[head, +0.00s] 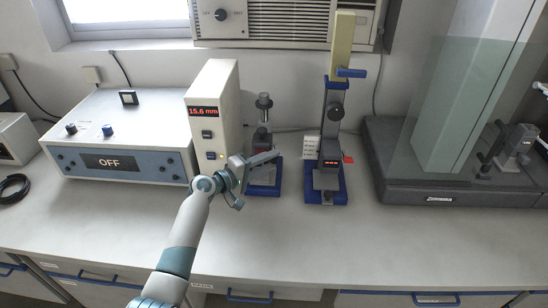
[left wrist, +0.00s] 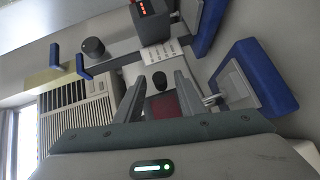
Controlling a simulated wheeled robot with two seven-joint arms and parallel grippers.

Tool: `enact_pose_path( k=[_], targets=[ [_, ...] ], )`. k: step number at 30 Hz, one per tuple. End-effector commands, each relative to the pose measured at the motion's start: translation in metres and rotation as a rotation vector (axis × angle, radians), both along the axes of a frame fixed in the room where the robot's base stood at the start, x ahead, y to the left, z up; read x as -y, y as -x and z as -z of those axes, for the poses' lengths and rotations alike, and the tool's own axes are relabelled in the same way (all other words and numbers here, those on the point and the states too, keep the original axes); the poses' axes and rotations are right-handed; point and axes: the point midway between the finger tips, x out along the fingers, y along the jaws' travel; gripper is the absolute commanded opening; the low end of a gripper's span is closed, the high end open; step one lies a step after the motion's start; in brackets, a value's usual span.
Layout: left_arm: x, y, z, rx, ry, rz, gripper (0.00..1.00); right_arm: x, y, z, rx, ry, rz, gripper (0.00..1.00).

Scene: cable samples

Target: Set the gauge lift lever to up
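The tall gauge stand (head: 331,125) has a blue base, a yellowish column top and a small red display. A blue lever (head: 350,72) sticks out to the right near its top, roughly level. The lever also shows in the left wrist view (left wrist: 83,66), at the upper left. My left gripper (head: 257,180) is open, in front of the shorter stand (head: 264,137) and left of and below the lever, apart from it. In the left wrist view the fingers (left wrist: 160,82) stand apart, with a dark knob seen between them. My right gripper is out of view.
A white box (head: 214,110) reading 15.6 mm stands behind my left wrist. A control box (head: 118,140) showing OFF is at the left. A glass-screened dark platform (head: 440,185) is at the right. The bench front is mostly clear.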

Motion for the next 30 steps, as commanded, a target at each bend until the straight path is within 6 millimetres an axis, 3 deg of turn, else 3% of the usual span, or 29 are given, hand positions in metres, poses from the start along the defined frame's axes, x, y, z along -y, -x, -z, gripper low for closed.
enact_pose_path(
  k=[6, 18, 19, 23, 30],
  targets=[
    [0.012, -0.014, 0.003, 0.000, -0.001, -0.002, 0.36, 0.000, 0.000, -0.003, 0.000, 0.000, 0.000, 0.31],
    [0.016, -0.017, 0.004, 0.000, -0.001, -0.001, 0.36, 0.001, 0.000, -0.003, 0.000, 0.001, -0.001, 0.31],
    [0.016, -0.017, 0.004, 0.000, -0.001, -0.001, 0.33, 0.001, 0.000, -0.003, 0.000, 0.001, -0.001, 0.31],
    [0.016, -0.017, 0.004, 0.000, -0.001, -0.001, 0.02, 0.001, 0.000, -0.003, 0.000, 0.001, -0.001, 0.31],
    [0.016, -0.017, 0.002, -0.004, -0.001, -0.001, 0.00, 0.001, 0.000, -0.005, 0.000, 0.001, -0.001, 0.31]
  ],
)
